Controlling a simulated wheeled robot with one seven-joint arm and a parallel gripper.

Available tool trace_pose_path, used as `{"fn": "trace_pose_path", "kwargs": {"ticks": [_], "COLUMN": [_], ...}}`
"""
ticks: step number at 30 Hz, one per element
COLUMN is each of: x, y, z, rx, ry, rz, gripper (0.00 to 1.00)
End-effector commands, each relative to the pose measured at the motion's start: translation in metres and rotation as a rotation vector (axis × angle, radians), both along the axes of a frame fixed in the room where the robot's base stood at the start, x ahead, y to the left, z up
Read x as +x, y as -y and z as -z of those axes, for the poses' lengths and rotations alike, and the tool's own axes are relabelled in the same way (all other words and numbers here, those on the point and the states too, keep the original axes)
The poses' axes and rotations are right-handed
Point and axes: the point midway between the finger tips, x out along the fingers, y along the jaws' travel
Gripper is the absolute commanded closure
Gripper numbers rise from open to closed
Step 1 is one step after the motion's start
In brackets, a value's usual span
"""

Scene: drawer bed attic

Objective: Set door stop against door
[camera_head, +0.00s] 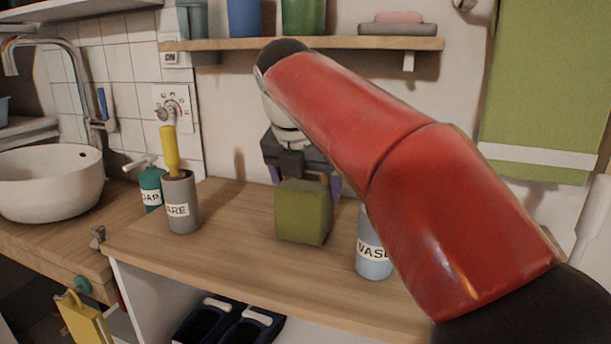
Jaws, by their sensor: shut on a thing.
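A green block (303,212), which looks like the door stop, is at the middle of the wooden counter. My gripper (303,180) is directly above and behind it, pointing down, with purple parts showing on both sides. It is shut on the green block, though the block and my arm hide most of the contact. I cannot tell whether the block's base touches the counter or hangs just above it. I cannot make out a door in this view.
A pale blue vase (373,262) stands close right, partly behind my red arm. A shelf (215,45) hangs above.

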Motion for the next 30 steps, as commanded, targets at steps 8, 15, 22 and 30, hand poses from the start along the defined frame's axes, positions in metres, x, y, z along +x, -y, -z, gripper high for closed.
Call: {"fn": "trace_pose_path", "kwargs": {"ticks": [8, 15, 22, 30], "x": [-0.001, 0.000, 0.000, -0.011], "y": [0.000, 0.000, 0.000, -0.005], "z": [-0.002, 0.003, 0.002, -0.031], "rx": [0.001, 0.000, 0.000, 0.001], "ry": [0.006, 0.000, 0.000, 0.004], "rz": [0.000, 0.000, 0.000, -0.002], "gripper": [0.80, 0.01, 0.00, 0.00]}}
